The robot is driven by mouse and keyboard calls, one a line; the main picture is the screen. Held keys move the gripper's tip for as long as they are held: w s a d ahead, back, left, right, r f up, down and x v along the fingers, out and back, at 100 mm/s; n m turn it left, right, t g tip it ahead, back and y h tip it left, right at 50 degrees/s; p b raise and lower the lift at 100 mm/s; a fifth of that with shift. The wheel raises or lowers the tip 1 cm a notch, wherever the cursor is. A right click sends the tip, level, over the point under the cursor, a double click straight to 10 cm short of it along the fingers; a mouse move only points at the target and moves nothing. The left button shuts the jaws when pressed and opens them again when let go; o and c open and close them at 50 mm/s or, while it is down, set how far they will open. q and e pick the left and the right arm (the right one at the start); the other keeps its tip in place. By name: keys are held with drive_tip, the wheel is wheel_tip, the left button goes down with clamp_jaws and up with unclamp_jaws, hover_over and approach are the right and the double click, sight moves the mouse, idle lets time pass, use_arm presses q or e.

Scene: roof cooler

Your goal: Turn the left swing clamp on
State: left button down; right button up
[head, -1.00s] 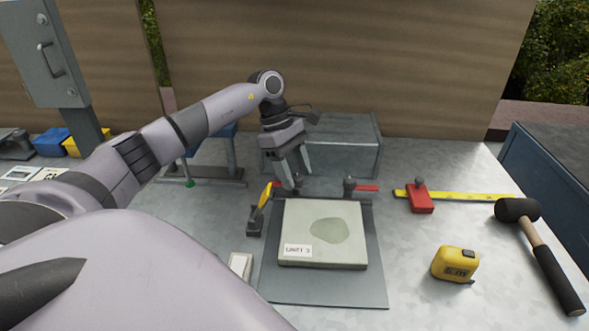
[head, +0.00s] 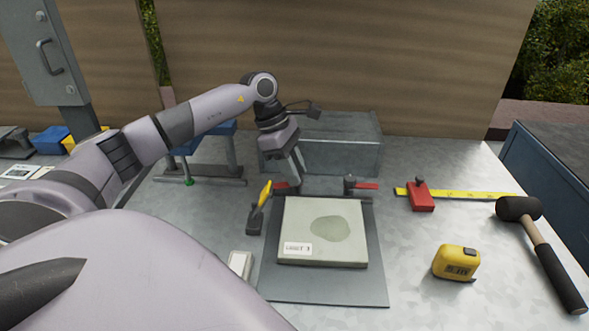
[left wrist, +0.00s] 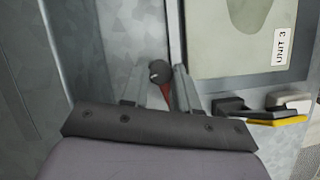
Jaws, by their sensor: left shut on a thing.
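The left swing clamp, with its red arm (head: 282,187), stands at the far left corner of the pale panel (head: 310,210). Its red arm points left, away from the panel. In the left wrist view its black knob (left wrist: 158,72) and red arm (left wrist: 168,95) lie between my fingers. My left gripper (head: 299,184) points down and is shut on this clamp; its fingers partly hide it in the head view. The right swing clamp (head: 349,187) has its red arm pointing right. My right gripper is not in view.
A red block (head: 420,198) on a yellow rule, a tape measure (head: 456,263) and a mallet (head: 535,240) are to the right.

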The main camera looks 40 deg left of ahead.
use_arm(q)
drive_tip(key=n+t+y, duration=0.1)
drive_tip(key=n, duration=0.2)
drive_tip(key=shift+s+n, duration=0.15)
drive_tip(key=shift+n, duration=0.25)
drive_tip(key=n, duration=0.1)
drive_tip(key=n+t+y+b, duration=0.1)
drive_tip(key=n, duration=0.1)
drive_tip(key=shift+d+n, duration=0.2)
drive_tip(key=shift+n, duration=0.1)
drive_tip(key=n, duration=0.2)
drive_tip(key=n+y+b, duration=0.1)
drive_tip(key=n, duration=0.1)
drive_tip(key=shift+d+t+y, duration=0.15)
drive_tip(key=shift+t+y, duration=0.15)
drive_tip(key=shift+t, duration=0.1)
drive_tip(key=shift+n+y+b, duration=0.4)
drive_tip(key=shift+n, duration=1.2)
drive_tip(key=c, duration=0.8)
unclamp_jaws()
drive_tip(key=shift+s, duration=0.1)
drive_tip(key=shift+c, duration=0.2)
drive_tip(key=shift+r, duration=0.1)
